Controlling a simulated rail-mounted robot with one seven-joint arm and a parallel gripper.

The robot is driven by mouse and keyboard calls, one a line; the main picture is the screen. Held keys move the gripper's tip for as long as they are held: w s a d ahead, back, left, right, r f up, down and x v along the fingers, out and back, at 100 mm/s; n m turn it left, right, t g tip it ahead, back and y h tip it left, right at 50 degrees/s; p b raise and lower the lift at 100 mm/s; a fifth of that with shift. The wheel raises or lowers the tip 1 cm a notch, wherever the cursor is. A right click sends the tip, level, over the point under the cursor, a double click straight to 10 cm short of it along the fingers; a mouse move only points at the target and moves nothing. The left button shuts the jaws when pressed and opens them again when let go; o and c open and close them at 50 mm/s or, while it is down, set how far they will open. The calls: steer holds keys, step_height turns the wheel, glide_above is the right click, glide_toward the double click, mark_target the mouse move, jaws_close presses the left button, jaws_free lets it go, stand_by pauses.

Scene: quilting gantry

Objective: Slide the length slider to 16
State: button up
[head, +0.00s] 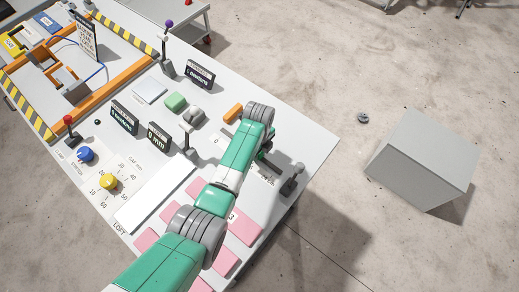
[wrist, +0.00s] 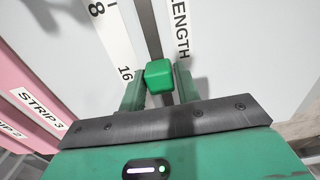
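The length slider's green knob (wrist: 160,75) stands in a dark slot in the wrist view, beside the word LENGTH (wrist: 180,28). A printed scale (wrist: 110,35) runs along its left, with marks 8 and 16. The knob is roughly level with the 16 (wrist: 125,73). My gripper (wrist: 160,84) has one finger on each side of the knob. Whether both fingers press on it cannot be told. In the head view my gripper (head: 264,156) is low over the panel's right part, and my arm hides the knob.
Pink strip buttons (head: 243,228) lie beside my arm. A grey-knobbed lever (head: 292,180) stands to the right near the panel edge, and another lever (head: 187,138) to the left. An orange block (head: 233,113) lies behind my wrist. A grey box (head: 422,158) stands on the floor, right.

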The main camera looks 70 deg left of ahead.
steer(key=shift+o, duration=1.3)
step_height(320, 180, up, 8)
steer(key=shift+f+p, duration=0.1)
steer(key=shift+p, duration=0.7)
